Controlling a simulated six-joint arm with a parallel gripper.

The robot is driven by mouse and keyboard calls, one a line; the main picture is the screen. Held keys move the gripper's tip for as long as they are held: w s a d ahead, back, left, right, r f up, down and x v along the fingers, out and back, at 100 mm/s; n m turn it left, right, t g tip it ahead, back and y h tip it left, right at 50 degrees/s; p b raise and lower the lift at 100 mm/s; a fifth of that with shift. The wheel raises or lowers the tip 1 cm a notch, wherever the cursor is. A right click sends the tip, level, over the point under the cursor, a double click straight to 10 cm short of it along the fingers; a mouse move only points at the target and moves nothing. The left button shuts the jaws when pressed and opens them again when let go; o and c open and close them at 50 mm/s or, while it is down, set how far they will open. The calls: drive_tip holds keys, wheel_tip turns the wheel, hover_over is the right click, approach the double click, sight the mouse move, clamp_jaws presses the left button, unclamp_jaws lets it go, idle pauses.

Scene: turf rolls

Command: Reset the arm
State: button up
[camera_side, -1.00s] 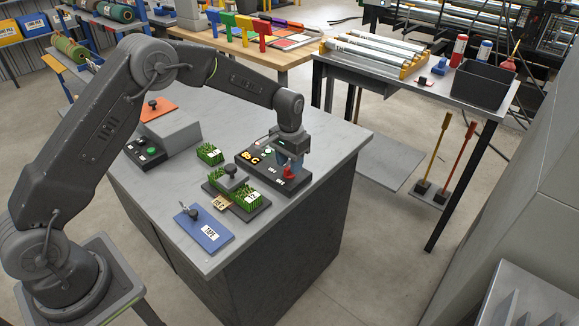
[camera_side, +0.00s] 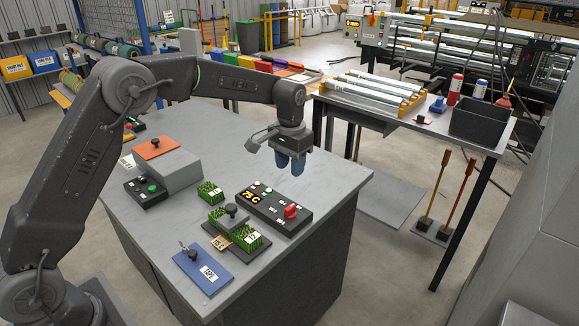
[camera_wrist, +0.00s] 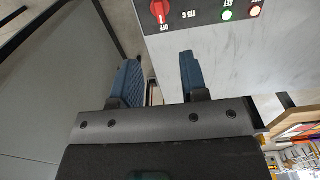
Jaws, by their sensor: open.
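My gripper (camera_side: 290,164) is raised above the grey worktop (camera_side: 330,182), behind the black control box (camera_side: 262,203) in the side view. Its two blue fingers are apart with nothing between them; they also show in the wrist view (camera_wrist: 160,75). The control box has a red knob (camera_side: 291,212), small lights and an orange display that seems to read 75 C. In the wrist view the red knob (camera_wrist: 160,10) is at the top edge, its pointer near OFF. The gripper is clear of the box.
Green turf pieces (camera_side: 210,192) and a blue plate (camera_side: 203,270) lie on the worktop. A grey block with an orange plate (camera_side: 156,148) stands behind a small button box (camera_side: 146,192). A side table (camera_side: 420,124) with a black bin (camera_side: 482,122) stands to the right.

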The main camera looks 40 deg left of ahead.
drive_tip(key=s+r+t, duration=0.3)
drive_tip(key=s+r, duration=0.9)
drive_tip(key=s, duration=0.2)
drive_tip(key=s+f+t, duration=0.1)
drive_tip(key=s+t, duration=0.1)
drive_tip(key=s, duration=1.7)
drive_tip(key=shift+d+f+t, duration=0.15)
drive_tip(key=shift+d+t, duration=0.05)
drive_tip(key=shift+t, duration=0.1)
